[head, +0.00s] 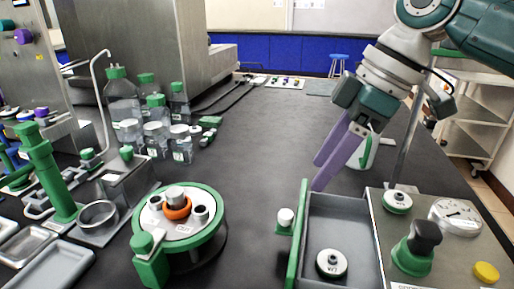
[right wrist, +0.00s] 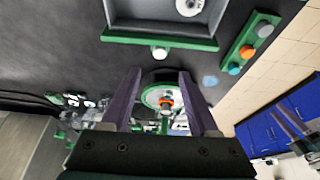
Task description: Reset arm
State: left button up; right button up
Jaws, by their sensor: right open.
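My right gripper (head: 330,165) comes in from the upper right in the head view, its purple fingers pointing down and left above the dark bench. The right wrist view shows its two fingers (right wrist: 160,100) spread apart with nothing between them; a round green-rimmed device (right wrist: 158,97) shows beyond them. In the head view the gripper is behind a grey tray with a green front wall (head: 298,235). A round cap-like part (head: 331,263) lies in that tray. My left gripper is not in view.
A green-rimmed round device (head: 215,232) with an orange ring stands at front centre. Bottles with green caps (head: 122,100) stand at left. A panel with a gauge (head: 455,215) and knobs is at right. The middle of the bench (head: 265,140) is clear.

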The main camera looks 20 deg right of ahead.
dwell(0.3)
jog(key=s+a+f+m+p, duration=0.1)
jog(key=s+a+f+p, duration=0.15)
jog(key=s, duration=0.25)
jog(key=s+a+f+m+p, duration=0.1)
jog(key=s+a+p, duration=0.1)
jog(key=s+a, duration=0.25)
jog(key=s+d+r+m+t+h+p, duration=0.1)
jog(key=s+d+r+m+h+p, duration=0.2)
jog(key=s, duration=0.4)
jog(key=s+d+r+m+h+p, duration=0.1)
jog(key=s+d+r+m+p, duration=0.15)
jog(key=s+m, duration=0.35)
notch_tip(320, 180, up, 37)
jog(key=s+n+p, duration=0.1)
jog(key=p, duration=3.5)
